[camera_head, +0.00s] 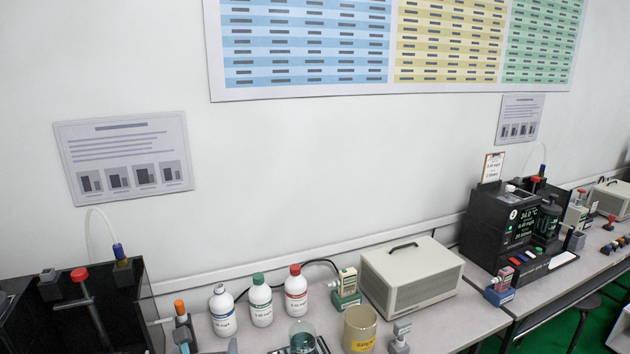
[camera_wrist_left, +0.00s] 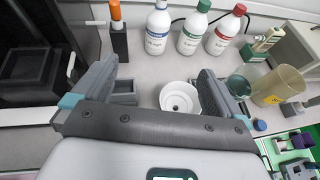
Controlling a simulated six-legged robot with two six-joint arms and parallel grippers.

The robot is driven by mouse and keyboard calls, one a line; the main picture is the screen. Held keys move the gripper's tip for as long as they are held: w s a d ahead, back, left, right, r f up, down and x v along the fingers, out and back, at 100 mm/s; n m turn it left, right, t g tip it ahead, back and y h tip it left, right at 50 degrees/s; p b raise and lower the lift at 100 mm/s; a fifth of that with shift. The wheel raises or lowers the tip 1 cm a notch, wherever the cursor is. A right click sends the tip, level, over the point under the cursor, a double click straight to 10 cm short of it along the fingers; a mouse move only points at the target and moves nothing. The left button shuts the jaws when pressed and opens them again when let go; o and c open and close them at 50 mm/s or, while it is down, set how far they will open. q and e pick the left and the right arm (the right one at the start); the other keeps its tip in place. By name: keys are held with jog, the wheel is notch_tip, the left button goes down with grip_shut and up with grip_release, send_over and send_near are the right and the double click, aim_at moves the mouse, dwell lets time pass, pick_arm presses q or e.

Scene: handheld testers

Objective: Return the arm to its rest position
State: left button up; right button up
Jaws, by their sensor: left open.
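My left gripper (camera_head: 208,344) shows only as two grey fingertips at the bottom edge of the head view, in front of the reagent bottles. In the left wrist view its two grey fingers (camera_wrist_left: 158,70) are spread wide apart. Nothing is held between them. A round white cup (camera_wrist_left: 180,97) stands on the bench and shows in the gap between the fingers. The rest of my left arm is out of the head view. My right gripper is in neither view.
White bottles with blue (camera_head: 222,310), green (camera_head: 260,300) and red (camera_head: 296,290) caps stand along the wall. An orange-capped probe (camera_head: 180,307), a glass beaker (camera_head: 302,337) and a yellowish beaker (camera_head: 360,328) are close by. A dark open box (camera_head: 130,310) stands left, a beige case (camera_head: 412,275) right.

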pick_arm(q)
jog(key=s+d+f+m+g+h+b, duration=0.1)
jog(key=s+d+f+m+g, duration=0.15)
jog(key=f+m, duration=0.4)
jog(key=s+d+f+m+g+h+b, duration=0.1)
jog(key=s+f+m+h, duration=0.1)
jog(key=s+f+m, duration=0.35)
jog(key=s+d+f+m+g+h, duration=0.1)
jog(key=s+f+m+g, duration=0.1)
jog(key=f+m, duration=0.55)
jog(key=s+d+f+m+g+h+b, duration=0.1)
jog(key=s+d+f+m+g, duration=0.1)
jog(key=s+f+m, duration=0.4)
jog(key=s+d+f+m+g+h+b, duration=0.1)
jog(key=s+d+f+m+g, duration=0.2)
jog(key=s+m, duration=0.7)
jog(key=s+f+g, duration=0.2)
jog(key=s+f, duration=0.1)
jog(key=f, duration=0.1)
jog(key=shift+h, duration=0.3)
jog(key=shift+d+m, duration=0.1)
jog(key=shift+m, duration=0.15)
